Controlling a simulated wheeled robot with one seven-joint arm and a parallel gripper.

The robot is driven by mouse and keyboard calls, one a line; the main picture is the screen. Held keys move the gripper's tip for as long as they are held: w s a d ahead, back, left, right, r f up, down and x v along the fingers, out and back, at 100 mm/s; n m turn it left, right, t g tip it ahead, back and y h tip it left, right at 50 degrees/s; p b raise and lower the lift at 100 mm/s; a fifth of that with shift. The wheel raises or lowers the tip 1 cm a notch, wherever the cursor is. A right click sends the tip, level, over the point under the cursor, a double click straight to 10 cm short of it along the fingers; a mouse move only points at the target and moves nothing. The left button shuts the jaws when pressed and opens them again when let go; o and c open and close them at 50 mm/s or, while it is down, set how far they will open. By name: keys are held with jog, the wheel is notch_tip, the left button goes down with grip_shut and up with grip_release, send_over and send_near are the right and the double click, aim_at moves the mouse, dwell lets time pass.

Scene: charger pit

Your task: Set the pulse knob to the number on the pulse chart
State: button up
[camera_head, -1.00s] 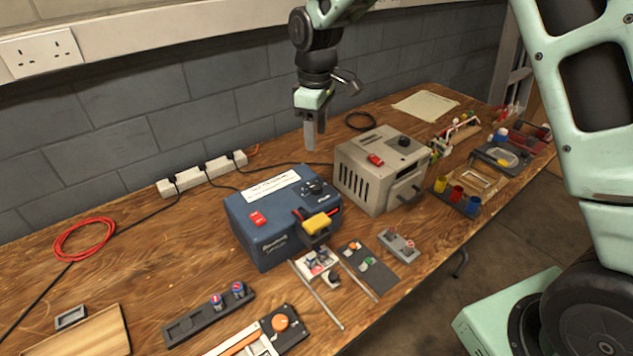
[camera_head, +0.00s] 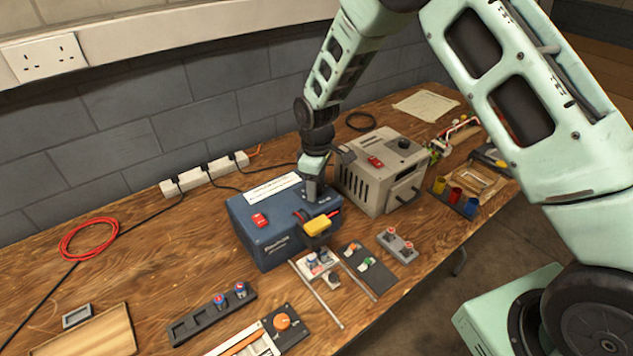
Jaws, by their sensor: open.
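My gripper (camera_head: 313,192) points down over the top of the blue box (camera_head: 266,249), at its right rear, where a black dial knob sits. The fingers hide that knob, and I cannot tell whether they touch it. The jaws are open. A white label strip (camera_head: 272,187) lies along the box top; its print is too small to read. A grey box (camera_head: 360,186) with its own black knob (camera_head: 404,144) stands to the right. An orange knob (camera_head: 282,321) is on a black plate at the front. No chart reading is legible, and I cannot tell which sheet is the pulse chart.
A red switch (camera_head: 260,220) and a yellow connector (camera_head: 317,225) are on the blue box. A white power strip (camera_head: 205,174) lies behind it. A pale paper sheet (camera_head: 425,104) lies at the back. Metal rails and small parts lie in front. The left tabletop has clear room.

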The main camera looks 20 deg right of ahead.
jog(key=shift+c, duration=0.3)
jog(key=c, duration=0.9)
jog(key=m, duration=0.4)
jog(key=shift+m+b, duration=0.3)
jog(key=shift+b, duration=0.05)
jog(key=m, duration=0.3)
jog(key=shift+m, duration=0.3)
jog(key=m, duration=0.4)
jog(key=shift+r, duration=0.1)
jog(key=shift+m, duration=1.7)
